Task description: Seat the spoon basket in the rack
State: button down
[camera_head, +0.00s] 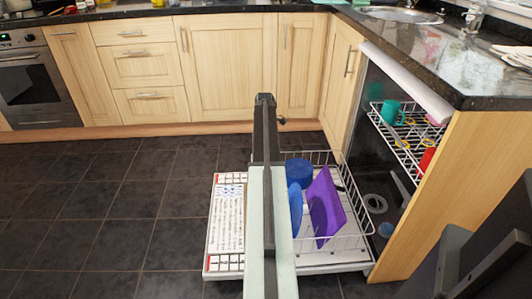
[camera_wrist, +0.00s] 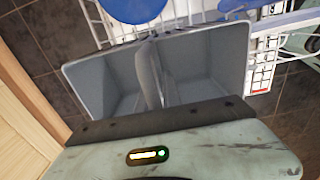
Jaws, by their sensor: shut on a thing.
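The spoon basket (camera_wrist: 200,65) is a grey open box with a middle divider, seen from above in the wrist view. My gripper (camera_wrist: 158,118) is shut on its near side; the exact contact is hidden. The rack (camera_head: 345,197) is a white wire basket pulled out over the open dishwasher door in the head view. Its white wires (camera_wrist: 95,18) show beyond the basket in the wrist view. The basket looks close to the rack, but I cannot tell whether they touch. In the head view my arm hides the basket and part of the rack.
The rack holds blue round dishes (camera_head: 295,200) and a purple board (camera_head: 325,207). The open door (camera_head: 226,222) lies left of it. An upper rack (camera_head: 405,135) with cups is inside the dishwasher at right. Dark floor (camera_head: 110,215) is clear at left.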

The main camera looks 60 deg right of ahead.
jog(key=shift+f+b, duration=0.55)
jog(key=shift+b, duration=0.1)
jog(key=c, duration=1.5)
grip_release()
jog(key=shift+r, duration=0.1)
notch_tip(320, 180, up, 13)
jog(key=p, duration=1.3)
jog(key=shift+r+p, duration=0.2)
jog(key=shift+p, duration=0.1)
jog(key=shift+f, duration=0.1)
